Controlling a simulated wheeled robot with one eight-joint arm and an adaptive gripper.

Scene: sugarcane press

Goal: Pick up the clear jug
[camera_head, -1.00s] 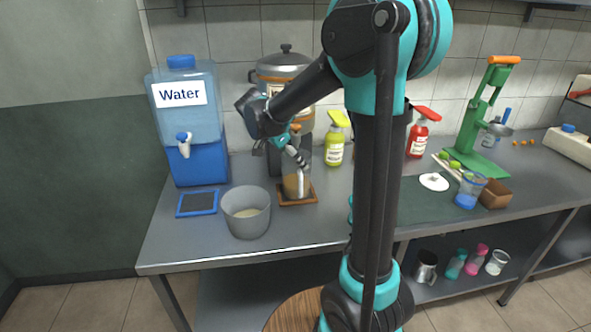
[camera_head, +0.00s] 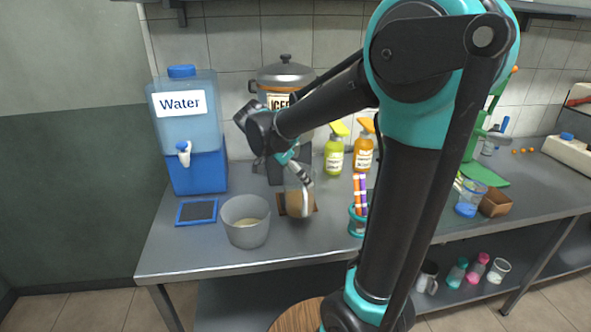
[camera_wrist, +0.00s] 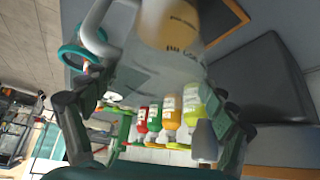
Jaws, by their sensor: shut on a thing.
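The exact finger contact is not clear.
A grey pot (camera_head: 246,231) stands close left of the jug. The dispenser labelled ICED (camera_head: 284,80) is behind it, and the blue water dispenser (camera_head: 188,130) is at the left. A teal straw cup (camera_head: 357,222) and sauce bottles (camera_head: 334,158) stand to the right.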

